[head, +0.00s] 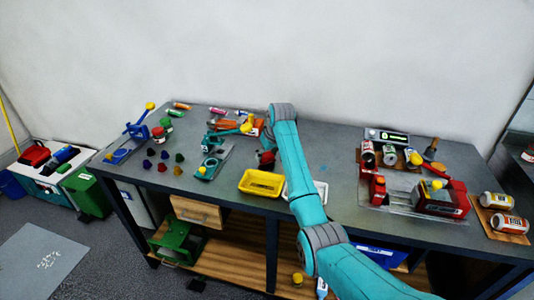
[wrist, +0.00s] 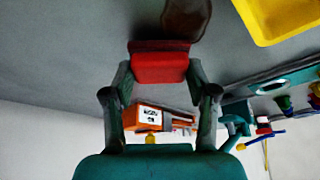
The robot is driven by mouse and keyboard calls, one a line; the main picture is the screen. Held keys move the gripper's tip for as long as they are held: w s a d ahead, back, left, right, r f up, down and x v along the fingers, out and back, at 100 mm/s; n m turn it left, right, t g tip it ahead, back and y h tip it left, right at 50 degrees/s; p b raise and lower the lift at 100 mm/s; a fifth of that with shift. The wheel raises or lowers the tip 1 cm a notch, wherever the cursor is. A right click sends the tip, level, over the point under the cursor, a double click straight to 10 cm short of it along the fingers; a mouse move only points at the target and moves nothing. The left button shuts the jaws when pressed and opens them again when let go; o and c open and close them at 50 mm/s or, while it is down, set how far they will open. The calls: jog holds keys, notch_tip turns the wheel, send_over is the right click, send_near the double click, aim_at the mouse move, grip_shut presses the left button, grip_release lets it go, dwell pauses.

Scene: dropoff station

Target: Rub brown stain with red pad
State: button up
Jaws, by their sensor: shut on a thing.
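The red pad (wrist: 160,66) sits between the two fingers of my gripper (wrist: 160,72), which is shut on it. The brown stain (wrist: 186,17) is a dark, glossy patch on the grey table top at the top of the wrist view. The pad's far edge overlaps the near end of the stain in the picture; I cannot tell whether the pad touches the table. In the head view the red pad (head: 266,156) shows small and dark beside my arm, left of the forearm, and the stain is hard to make out there.
A yellow tray (head: 261,183) stands close by, and it also shows in the wrist view (wrist: 282,18). A white tray (head: 318,191) is partly behind my arm. A teal fixture (head: 209,165) and an orange tool lie nearby. Cans and red devices (head: 440,200) stand at right.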

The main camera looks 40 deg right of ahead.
aim_at(263, 164)
jog(key=shift+f, duration=0.4)
jog(key=shift+a, duration=0.1)
jog(key=shift+s+a+r, duration=0.15)
jog(key=shift+s+a, duration=1)
jog(key=shift+a, duration=0.25)
jog(key=shift+s+a, duration=1.15)
jog(key=shift+a, duration=0.3)
jog(key=shift+w+d+f, duration=0.1)
jog(key=shift+w+d, duration=0.65)
jog(key=shift+d, duration=0.25)
jog(key=shift+w+d+f, duration=0.1)
jog(key=shift+w+d, duration=0.7)
jog(key=shift+d, duration=0.15)
jog(key=shift+w+d, duration=0.75)
jog(key=shift+d, duration=0.25)
jog(key=shift+s+r, duration=0.1)
jog(key=shift+s, duration=0.05)
